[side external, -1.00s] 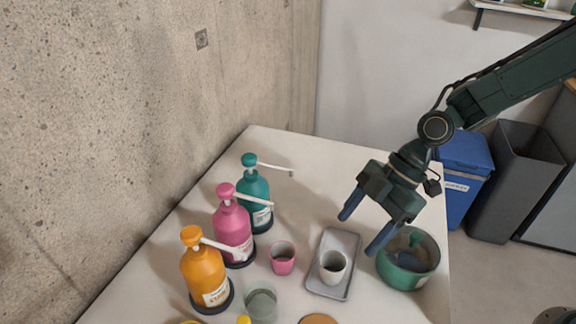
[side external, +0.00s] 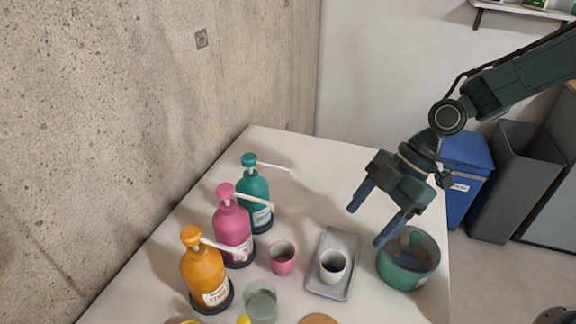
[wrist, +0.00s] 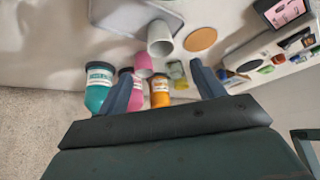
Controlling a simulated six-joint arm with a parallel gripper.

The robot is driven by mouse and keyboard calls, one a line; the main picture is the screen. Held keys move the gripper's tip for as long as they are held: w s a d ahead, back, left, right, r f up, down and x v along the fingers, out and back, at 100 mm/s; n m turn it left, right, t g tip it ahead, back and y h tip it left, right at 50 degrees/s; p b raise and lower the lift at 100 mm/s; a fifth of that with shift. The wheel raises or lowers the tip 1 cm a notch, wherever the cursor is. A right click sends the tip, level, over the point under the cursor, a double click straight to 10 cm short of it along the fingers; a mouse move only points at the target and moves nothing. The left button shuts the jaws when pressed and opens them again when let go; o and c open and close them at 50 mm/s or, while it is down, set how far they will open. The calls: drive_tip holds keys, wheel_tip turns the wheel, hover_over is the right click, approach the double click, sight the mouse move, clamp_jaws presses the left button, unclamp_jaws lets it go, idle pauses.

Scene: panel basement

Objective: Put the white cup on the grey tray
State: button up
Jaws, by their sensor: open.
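The white cup (side external: 333,266) stands upright on the grey tray (side external: 340,243), toward the tray's front end, in the side view. In the wrist view the cup (wrist: 160,38) shows at the edge of the tray (wrist: 128,18). My gripper (side external: 376,219) is open and empty, held above the table behind and to the right of the tray, apart from the cup. Its two blue fingers also show in the wrist view (wrist: 163,92), spread wide with nothing between them.
A green pot (side external: 408,262) stands right of the tray, near the right finger. A pink cup (side external: 282,258) and a clear glass (side external: 260,302) stand to the left. Teal (side external: 255,200), pink (side external: 232,232) and orange (side external: 205,278) pump bottles line the wall side. The table's back is clear.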

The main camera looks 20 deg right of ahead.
drive_tip(key=s+d+r+m+t+h, duration=0.5)
drive_tip(key=s+d+r+m, duration=0.9)
drive_tip(key=d, duration=0.5)
drive_tip(key=s+m+h, duration=0.1)
drive_tip(key=s+m, duration=0.1)
drive_tip(key=m, duration=0.1)
drive_tip(key=shift+s+r, duration=0.35)
